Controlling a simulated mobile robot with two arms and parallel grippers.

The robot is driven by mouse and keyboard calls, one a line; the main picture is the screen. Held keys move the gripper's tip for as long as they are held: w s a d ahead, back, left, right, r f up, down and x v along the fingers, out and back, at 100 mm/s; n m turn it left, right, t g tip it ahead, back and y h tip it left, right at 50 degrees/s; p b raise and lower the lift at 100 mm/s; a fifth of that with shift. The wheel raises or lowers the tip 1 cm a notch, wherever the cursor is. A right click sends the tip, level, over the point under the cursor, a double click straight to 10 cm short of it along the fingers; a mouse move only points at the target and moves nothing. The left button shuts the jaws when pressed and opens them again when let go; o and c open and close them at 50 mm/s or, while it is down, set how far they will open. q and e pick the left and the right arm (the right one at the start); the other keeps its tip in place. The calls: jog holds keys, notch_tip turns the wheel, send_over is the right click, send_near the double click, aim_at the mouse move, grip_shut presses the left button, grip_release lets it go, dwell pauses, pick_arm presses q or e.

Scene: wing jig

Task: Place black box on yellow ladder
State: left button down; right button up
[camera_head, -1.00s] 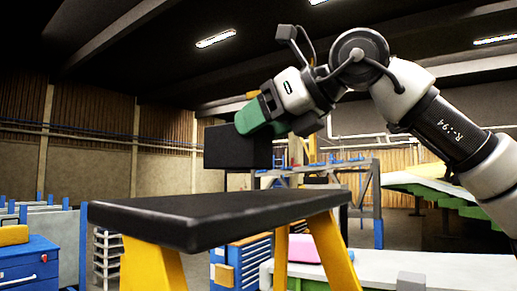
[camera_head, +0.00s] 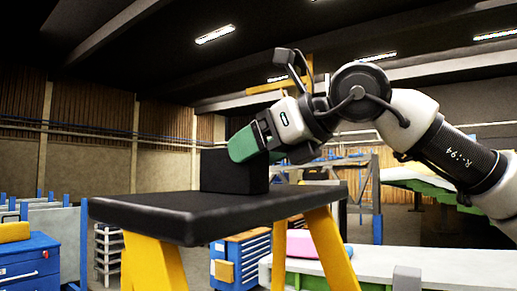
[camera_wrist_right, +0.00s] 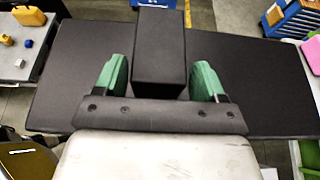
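The black box (camera_head: 234,171) stands upright on the flat black top (camera_head: 140,207) of the yellow ladder (camera_head: 330,249), towards its far side. My right gripper (camera_head: 247,146) is at the upper right of the box. In the right wrist view, its green fingers (camera_wrist_right: 160,80) lie on either side of the box (camera_wrist_right: 159,50), with a narrow gap showing at each side, so it looks slightly open. The ladder top also shows around the box (camera_wrist_right: 80,70) in that view. My left gripper is not in view.
A blue tool cabinet (camera_head: 28,262) with a yellow case on it stands at the left. An orange-topped drawer cabinet (camera_head: 240,262) stands behind the ladder. A long pale bench (camera_head: 440,268) lies to the right. The ladder top is otherwise clear.

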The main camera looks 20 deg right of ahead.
jog(key=shift+o, duration=0.9)
jog(key=shift+r, duration=0.2)
jog(key=shift+s+d+r, duration=0.1)
jog(key=shift+s+d, duration=0.1)
jog(key=shift+s, duration=0.05)
jog(key=b+v, duration=0.2)
jog(key=v, duration=0.9)
jog(key=shift+r, duration=0.2)
jog(key=shift+s+d, duration=0.1)
